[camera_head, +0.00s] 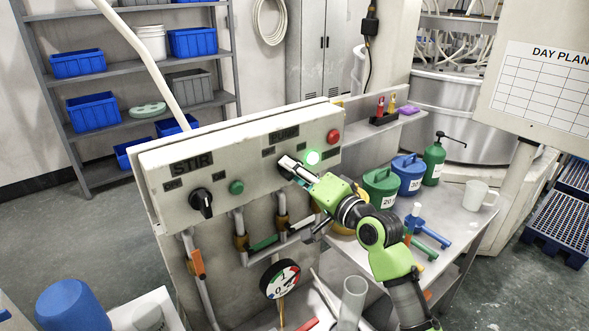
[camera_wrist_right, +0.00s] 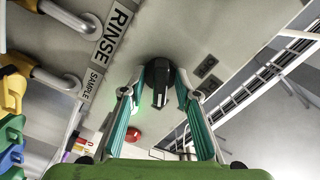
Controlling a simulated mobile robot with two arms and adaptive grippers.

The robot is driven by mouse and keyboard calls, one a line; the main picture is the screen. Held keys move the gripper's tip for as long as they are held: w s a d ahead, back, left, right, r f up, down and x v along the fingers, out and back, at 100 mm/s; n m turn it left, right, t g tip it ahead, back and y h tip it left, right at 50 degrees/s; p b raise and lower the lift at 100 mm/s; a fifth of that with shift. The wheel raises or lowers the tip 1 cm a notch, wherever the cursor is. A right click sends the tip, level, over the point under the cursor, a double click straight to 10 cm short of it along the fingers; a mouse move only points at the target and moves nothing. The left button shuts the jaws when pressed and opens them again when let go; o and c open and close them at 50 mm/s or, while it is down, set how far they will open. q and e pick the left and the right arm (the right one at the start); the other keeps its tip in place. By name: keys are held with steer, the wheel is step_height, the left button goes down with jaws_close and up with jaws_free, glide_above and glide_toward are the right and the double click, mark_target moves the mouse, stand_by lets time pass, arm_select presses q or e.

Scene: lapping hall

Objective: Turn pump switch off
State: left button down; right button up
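The grey control panel (camera_head: 236,160) in the head view carries a STIR knob (camera_head: 202,202) on the left and a second switch position under a hard-to-read label (camera_head: 284,134) on the right. My right gripper (camera_head: 287,164) is at that right-hand switch and hides most of it. In the right wrist view the black switch knob (camera_wrist_right: 160,84) with a pale pointer line sits between the two teal fingers of the right gripper (camera_wrist_right: 163,82). The fingers stand apart on either side of it; contact is not clear. A green lamp (camera_head: 313,157) beside the gripper glows. My left gripper is not in view.
A red button (camera_head: 333,136) sits right of the gripper, a green button (camera_head: 236,187) near the STIR knob. Pipes and a gauge (camera_head: 280,279) are below the panel. Green (camera_head: 379,190) and blue (camera_head: 408,175) containers, a bottle and a mug (camera_head: 478,196) stand on the right-hand bench.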

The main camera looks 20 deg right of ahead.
jaws_close()
stand_by(0.3)
steer(key=n, duration=0.5)
steer(key=shift+n+b, duration=0.35)
steer(key=shift+n, duration=0.05)
steer(key=n, duration=0.6)
stand_by(0.3)
jaws_free()
